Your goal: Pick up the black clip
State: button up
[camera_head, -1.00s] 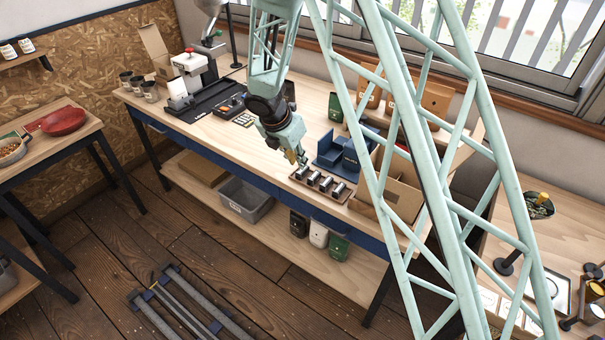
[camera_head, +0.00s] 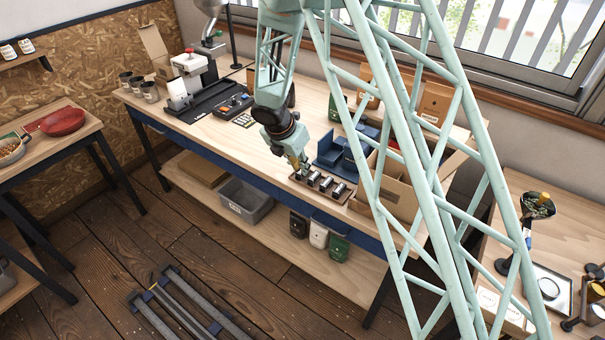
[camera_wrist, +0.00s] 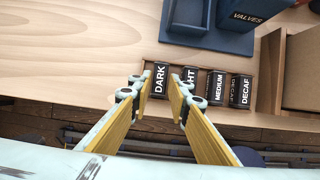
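I cannot make out a clearly recognisable black clip in either view. The nearest dark things are several small dark-topped pieces in a brown rack (camera_head: 347,195) at the bench's front edge. In the wrist view their labels include DARK (camera_wrist: 160,79), MEDIUM (camera_wrist: 216,86) and DECAF (camera_wrist: 242,90); another label is partly covered by my right finger. My gripper (camera_head: 303,169) is low over the rack's left end. In the wrist view my gripper (camera_wrist: 161,88) is open, its yellow-padded fingertips on either side of the DARK piece. I cannot tell whether they touch it.
A blue organizer (camera_head: 333,153), one box of it marked VALVES (camera_wrist: 247,14), stands just behind the rack. An open cardboard box (camera_head: 397,193) is to its right. A black-based machine (camera_head: 200,99) stands further left. The bench top (camera_head: 225,138) left of my gripper is clear.

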jog(key=shift+x, duration=1.2)
jog(key=shift+c, duration=0.5)
jog(key=shift+c, duration=1.1)
jog(key=shift+r, duration=1.65)
jog(key=shift+s+r, duration=0.1)
jog(key=shift+s, duration=0.15)
jog(key=s+r+b, duration=0.1)
jog(key=s+b, duration=0.1)
jog(key=s, duration=1.3)
jog(key=shift+s+a+r, duration=0.2)
jog(key=shift+s+r, duration=0.05)
jog(key=shift+s, duration=0.05)
